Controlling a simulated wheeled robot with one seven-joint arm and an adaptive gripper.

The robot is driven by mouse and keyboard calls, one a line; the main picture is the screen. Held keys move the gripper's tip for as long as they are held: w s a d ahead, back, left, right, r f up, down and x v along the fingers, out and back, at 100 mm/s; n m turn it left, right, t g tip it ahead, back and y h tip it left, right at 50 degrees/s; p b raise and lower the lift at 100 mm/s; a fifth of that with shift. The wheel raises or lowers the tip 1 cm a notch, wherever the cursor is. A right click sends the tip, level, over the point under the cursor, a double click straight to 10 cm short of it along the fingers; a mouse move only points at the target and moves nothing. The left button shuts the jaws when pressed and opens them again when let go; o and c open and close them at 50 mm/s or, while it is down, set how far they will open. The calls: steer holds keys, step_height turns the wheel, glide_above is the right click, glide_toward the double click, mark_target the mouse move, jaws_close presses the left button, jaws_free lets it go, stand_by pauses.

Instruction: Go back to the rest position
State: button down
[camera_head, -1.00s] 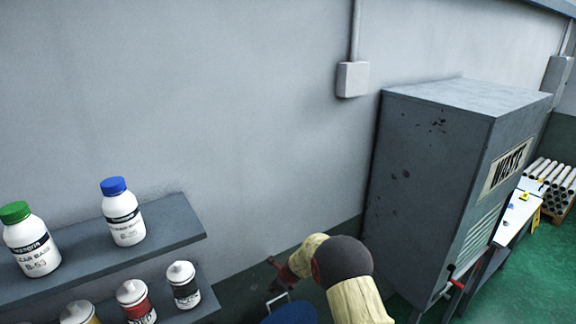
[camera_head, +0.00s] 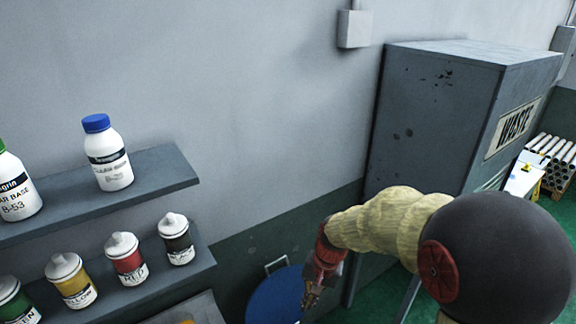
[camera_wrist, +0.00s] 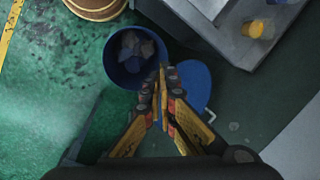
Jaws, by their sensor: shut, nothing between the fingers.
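My gripper (camera_head: 311,298) hangs at the end of my arm, pointing down, right of the shelves in the head view. In the wrist view my gripper (camera_wrist: 160,82) has its fingers together, with nothing held. Below it in the wrist view stands a blue bin (camera_wrist: 122,72) with crumpled grey stuff inside. A blue round lid (camera_wrist: 200,84) is beside the bin, partly behind the fingers. In the head view a blue round thing (camera_head: 270,302) shows behind my gripper, with a metal handle above it.
Left shelves (camera_head: 165,172) hold a blue-capped bottle (camera_head: 108,155) and several small paint bottles. The grey WASTE cabinet (camera_head: 430,125) stands at right, partly behind my arm. In the wrist view, a grey surface (camera_wrist: 235,35) holds a yellow-filled cup (camera_wrist: 258,28). Green floor (camera_wrist: 45,110) is open at left.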

steer(key=s+d+n+t+h+b, duration=0.1)
steer(key=s+d+t+b, duration=0.2)
steer(key=s+d+b, duration=0.3)
steer(key=s+d+n+t+h+b, duration=0.1)
steer(key=s+d+b, duration=0.6)
steer(key=s+b, duration=0.7)
steer(key=shift+s+d+f+n+t, duration=0.2)
steer(key=shift+f+n+t, duration=0.2)
steer(key=shift+n+t, duration=0.4)
